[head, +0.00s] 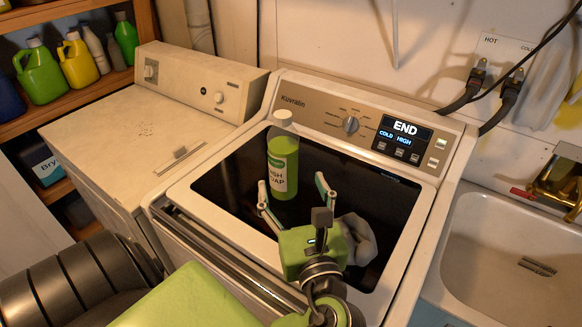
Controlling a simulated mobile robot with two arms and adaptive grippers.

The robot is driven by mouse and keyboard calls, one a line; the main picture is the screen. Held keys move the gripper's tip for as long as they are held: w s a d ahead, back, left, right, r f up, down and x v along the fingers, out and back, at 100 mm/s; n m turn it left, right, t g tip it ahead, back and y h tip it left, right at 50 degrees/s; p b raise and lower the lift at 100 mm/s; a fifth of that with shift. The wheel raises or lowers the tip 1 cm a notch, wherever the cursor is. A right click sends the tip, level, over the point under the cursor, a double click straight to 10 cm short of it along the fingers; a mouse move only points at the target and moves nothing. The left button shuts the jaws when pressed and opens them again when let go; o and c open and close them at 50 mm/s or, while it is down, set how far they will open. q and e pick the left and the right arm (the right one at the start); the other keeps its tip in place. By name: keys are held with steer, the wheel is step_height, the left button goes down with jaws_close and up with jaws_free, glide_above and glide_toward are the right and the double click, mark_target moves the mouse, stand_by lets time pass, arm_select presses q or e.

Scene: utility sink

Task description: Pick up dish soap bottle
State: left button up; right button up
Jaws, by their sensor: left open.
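The dish soap bottle (283,163) stands upright on the dark lid of the washing machine, near the lid's back left. It is green with a white cap and a white label that reads in part "SOAP". My left gripper (291,188) is over the lid in front of the bottle, with its two fingers spread and pointing toward it. The left finger tip is close to the bottle's lower left side; whether it touches I cannot tell. Nothing is held. My right gripper is not in view.
A grey crumpled thing (358,238) lies on the lid, partly behind my left gripper. The washer's control panel (370,128) rises behind the bottle. A second, older machine (140,135) stands left, shelves with bottles (78,60) further left, and a white sink (510,262) right.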

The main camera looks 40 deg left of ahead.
mark_target(286, 158)
arm_select(q)
steer(key=x, duration=0.5)
steer(key=f+p+x, duration=0.1)
steer(key=x, duration=0.2)
steer(key=shift+w, duration=0.3)
steer(key=shift+w+a, duration=0.35)
steer(key=shift+w, duration=0.05)
steer(key=shift+w+a+p, duration=0.25)
steer(key=shift+a+p, duration=0.05)
steer(key=shift+p, duration=0.05)
steer(key=x, duration=0.1)
steer(key=p+x, duration=0.1)
steer(key=x, duration=0.1)
steer(key=shift+w+a+f, duration=0.2)
steer(key=shift+f, duration=0.05)
steer(key=shift+w+a+f, duration=0.1)
steer(key=shift+w+a, duration=0.1)
steer(key=shift+a, duration=0.05)
steer(key=shift+d, duration=0.1)
steer(key=shift+c, duration=0.7)
steer(key=c, duration=1.3)
steer(key=shift+c, duration=1.1)
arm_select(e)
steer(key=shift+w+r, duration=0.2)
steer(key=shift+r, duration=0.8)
